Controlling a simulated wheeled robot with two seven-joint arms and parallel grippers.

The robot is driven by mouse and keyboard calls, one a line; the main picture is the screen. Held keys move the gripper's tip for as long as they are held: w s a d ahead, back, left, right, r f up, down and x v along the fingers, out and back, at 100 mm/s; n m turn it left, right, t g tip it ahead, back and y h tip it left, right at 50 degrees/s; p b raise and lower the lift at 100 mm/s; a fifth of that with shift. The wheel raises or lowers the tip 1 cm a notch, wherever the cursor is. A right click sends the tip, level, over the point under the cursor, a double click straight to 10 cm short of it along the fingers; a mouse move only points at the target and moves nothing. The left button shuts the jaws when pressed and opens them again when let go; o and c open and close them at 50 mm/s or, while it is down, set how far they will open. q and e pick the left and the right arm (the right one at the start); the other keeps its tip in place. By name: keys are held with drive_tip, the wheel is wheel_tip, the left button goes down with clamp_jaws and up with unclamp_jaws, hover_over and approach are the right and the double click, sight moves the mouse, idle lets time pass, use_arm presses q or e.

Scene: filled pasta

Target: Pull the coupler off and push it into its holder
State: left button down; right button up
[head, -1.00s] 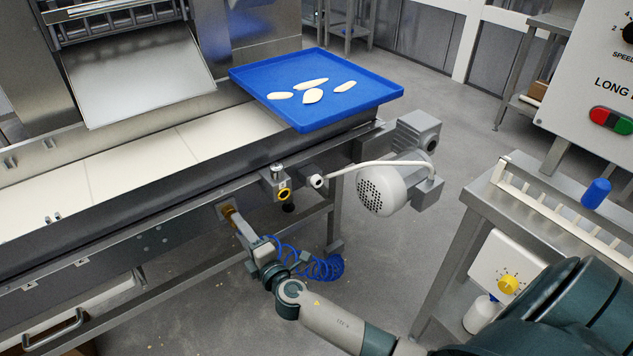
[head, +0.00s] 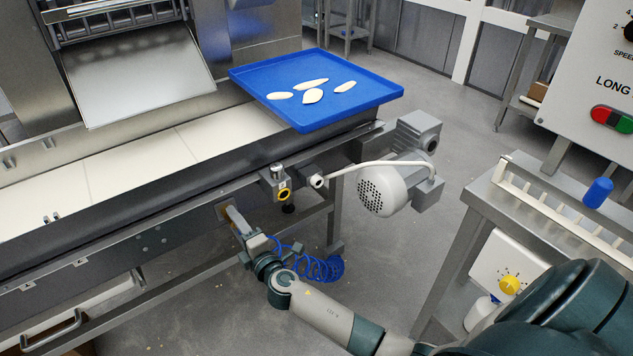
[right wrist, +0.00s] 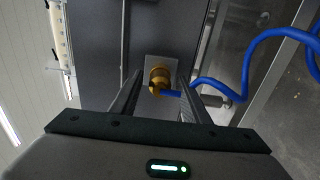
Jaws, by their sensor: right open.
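A brass coupler (right wrist: 160,76) sits on a square metal plate (right wrist: 148,64) on the machine's side, in the right wrist view. A short blue piece shows just under it. My right gripper (right wrist: 160,84) is open, with one finger on either side of the brass; I cannot tell whether they touch it. In the head view my right gripper (head: 231,213) reaches the plate below the conveyor edge and mostly hides the coupler. A grey block with a yellow ring (head: 284,195) is fixed up and right of it; I cannot tell whether it is the holder. My left gripper is out of view.
A coiled blue hose (head: 322,267) hangs right of my right gripper, and a blue hose (right wrist: 262,38) also runs close by in the wrist view. A motor (head: 385,188) with a white cable sticks out farther right. A blue tray (head: 370,95) holds several dough pieces above.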

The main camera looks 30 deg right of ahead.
drive_tip(key=shift+c, duration=0.7)
clamp_jaws()
drive_tip(key=shift+s, duration=0.8)
idle(0.6)
drive_tip(key=shift+s+d, duration=0.15)
drive_tip(key=shift+s, duration=2.05)
drive_tip(key=shift+r, duration=0.15)
drive_tip(key=s+r, duration=0.4)
drive_tip(key=r, duration=0.5)
drive_tip(key=s+d+r, duration=0.1)
drive_tip(key=s+r, duration=0.4)
drive_tip(key=r, duration=0.3)
drive_tip(key=shift+r+h, duration=0.3)
drive_tip(key=shift+r, duration=0.1)
